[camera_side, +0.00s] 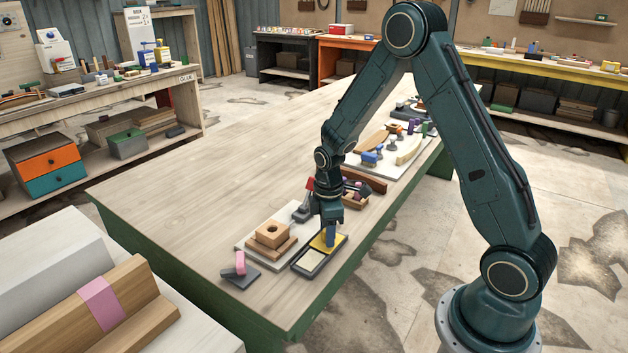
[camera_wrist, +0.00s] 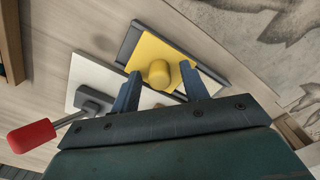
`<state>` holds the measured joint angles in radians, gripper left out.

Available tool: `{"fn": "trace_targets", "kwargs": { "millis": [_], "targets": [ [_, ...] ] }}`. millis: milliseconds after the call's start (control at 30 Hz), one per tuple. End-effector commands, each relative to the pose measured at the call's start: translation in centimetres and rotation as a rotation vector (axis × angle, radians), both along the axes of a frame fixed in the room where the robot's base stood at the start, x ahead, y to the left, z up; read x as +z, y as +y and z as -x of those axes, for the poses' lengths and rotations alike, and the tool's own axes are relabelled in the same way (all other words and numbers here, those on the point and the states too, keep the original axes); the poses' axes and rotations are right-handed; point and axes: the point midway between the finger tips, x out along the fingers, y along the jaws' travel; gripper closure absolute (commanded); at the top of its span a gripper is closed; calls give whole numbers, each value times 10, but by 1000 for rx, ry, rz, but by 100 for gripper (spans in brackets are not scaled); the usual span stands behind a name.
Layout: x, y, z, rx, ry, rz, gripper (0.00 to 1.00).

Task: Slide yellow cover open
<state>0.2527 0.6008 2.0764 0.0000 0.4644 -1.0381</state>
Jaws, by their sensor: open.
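The yellow cover (camera_side: 322,243) lies on a dark rectangular box (camera_side: 300,268) near the table's front edge. It covers the box's far part, and a pale surface shows in the near part. In the wrist view the yellow cover (camera_wrist: 152,48) has a round yellow knob (camera_wrist: 158,72) on top. My gripper (camera_side: 331,241) points down over the cover. In the wrist view my gripper (camera_wrist: 160,74) is open, with one blue finger on each side of the knob. A small gap shows beside the left finger; contact at the right one is unclear.
A pale board (camera_side: 250,246) beside the box carries stacked wooden blocks (camera_side: 273,235). A grey clamp (camera_wrist: 92,102) with a red handle (camera_wrist: 31,136) stands close to my gripper. A pink piece (camera_side: 240,263) on a dark base is nearer. The table's left half is clear.

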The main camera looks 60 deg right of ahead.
Motion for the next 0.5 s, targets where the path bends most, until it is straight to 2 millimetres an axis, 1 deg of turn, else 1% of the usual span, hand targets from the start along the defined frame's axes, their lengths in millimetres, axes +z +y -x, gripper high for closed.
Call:
{"fn": "trace_targets", "kwargs": {
  "millis": [267,500],
  "targets": [
    [22,0,-1,0,-4,1,55],
    [58,0,-1,0,-6,1,55]
  ]
}}
